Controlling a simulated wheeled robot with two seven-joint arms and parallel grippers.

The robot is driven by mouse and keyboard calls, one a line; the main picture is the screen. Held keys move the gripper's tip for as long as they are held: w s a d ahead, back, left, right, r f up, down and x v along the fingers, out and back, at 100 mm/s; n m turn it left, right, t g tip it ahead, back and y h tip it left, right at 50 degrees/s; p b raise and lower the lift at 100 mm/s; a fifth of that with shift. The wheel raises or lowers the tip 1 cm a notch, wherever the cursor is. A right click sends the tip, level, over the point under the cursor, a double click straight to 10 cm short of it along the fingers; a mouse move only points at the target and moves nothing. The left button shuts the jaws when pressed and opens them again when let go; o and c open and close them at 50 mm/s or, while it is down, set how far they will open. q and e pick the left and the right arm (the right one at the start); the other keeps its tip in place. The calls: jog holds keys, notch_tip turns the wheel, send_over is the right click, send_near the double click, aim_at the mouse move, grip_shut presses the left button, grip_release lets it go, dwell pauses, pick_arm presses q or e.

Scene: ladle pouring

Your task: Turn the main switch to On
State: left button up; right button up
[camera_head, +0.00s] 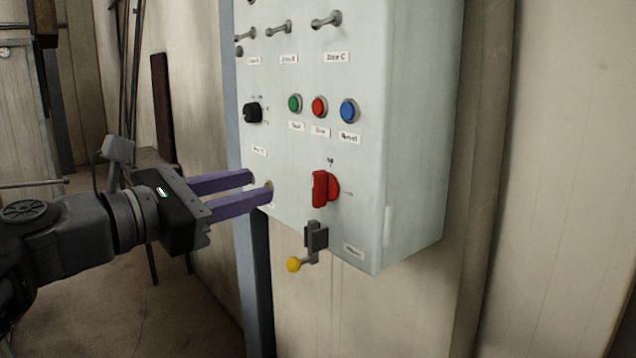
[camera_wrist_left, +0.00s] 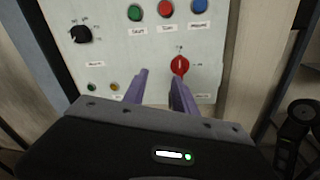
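The main switch (camera_head: 332,187) is a red rotary knob low on the front of the pale control cabinet (camera_head: 415,150). Its grip bar stands about upright, with small labels above and to its right that are too small to read. It also shows in the left wrist view (camera_wrist_left: 180,66), just beyond the right fingertip. My left gripper (camera_head: 261,186) has two purple fingers, apart and empty, pointing at the panel left of the red knob. In the left wrist view the gripper (camera_wrist_left: 160,76) also shows a gap between its fingers. My right gripper does not show.
Green (camera_head: 295,103), red (camera_head: 319,107) and blue (camera_head: 349,111) buttons sit above the knob. A black selector (camera_head: 253,112) is at left, with toggle levers (camera_head: 326,20) at the top. A yellow-ended lever (camera_head: 294,264) juts out below the cabinet.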

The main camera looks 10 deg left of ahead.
aim_at(313, 177)
pick_arm(q)
jog(key=shift+s+d+r+n+g+h, duration=0.15)
jog(key=shift+s+d+n+g+h, duration=0.2)
jog(key=shift+d+n+h, duration=0.25)
jog(key=shift+s+d+r+n+g+h, duration=0.15)
jog(key=shift+s+d+n+g+h, duration=0.1)
jog(key=shift+s+d+n+h, duration=0.3)
jog(key=shift+w, duration=0.2)
jog(key=p+x, duration=0.2)
jog(key=x, duration=0.5)
jog(key=shift+w+d+f, duration=0.1)
jog(key=shift+w+d, duration=0.15)
jog(key=shift+w, duration=0.1)
jog(key=shift+c, duration=0.4)
grip_shut()
